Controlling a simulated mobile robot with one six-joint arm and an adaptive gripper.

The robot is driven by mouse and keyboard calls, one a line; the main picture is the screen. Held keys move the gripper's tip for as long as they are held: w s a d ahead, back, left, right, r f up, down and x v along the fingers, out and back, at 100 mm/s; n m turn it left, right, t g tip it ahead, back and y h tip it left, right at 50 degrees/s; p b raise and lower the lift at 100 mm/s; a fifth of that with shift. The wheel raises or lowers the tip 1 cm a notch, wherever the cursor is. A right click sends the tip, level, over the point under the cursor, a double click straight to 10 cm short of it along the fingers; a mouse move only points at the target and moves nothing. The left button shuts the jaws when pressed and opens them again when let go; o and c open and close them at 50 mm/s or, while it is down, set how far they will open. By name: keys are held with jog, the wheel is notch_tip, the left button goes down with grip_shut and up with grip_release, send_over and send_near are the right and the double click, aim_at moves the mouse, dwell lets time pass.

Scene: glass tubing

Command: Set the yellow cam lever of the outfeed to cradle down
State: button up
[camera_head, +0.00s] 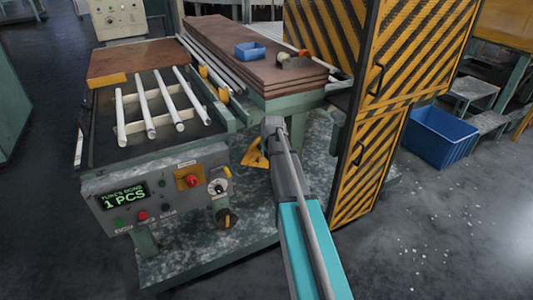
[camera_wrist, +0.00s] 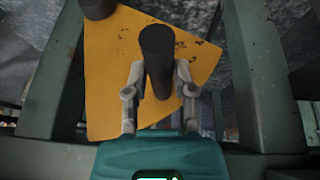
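The yellow cam lever (camera_head: 253,154) shows in the head view as a small yellow plate, low beside the outfeed, partly covered by my arm. In the wrist view its yellow plate (camera_wrist: 112,70) fills the middle, with a thick dark handle (camera_wrist: 157,52) standing out towards the camera and a dark round boss (camera_wrist: 97,8) at the top left. My gripper (camera_wrist: 160,80) has one finger on each side of the handle, very close to it. I cannot tell whether the fingers press on it. My arm hides the gripper in the head view.
A control panel (camera_head: 160,195) with a lit display, buttons and a dark knob (camera_head: 226,217) stands left of my arm. White tubes (camera_head: 142,103) lie on the bed behind it. A striped yellow-black guard (camera_head: 372,165) stands close on the right. Green frame beams (camera_wrist: 52,90) flank my gripper.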

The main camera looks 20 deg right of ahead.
grip_shut()
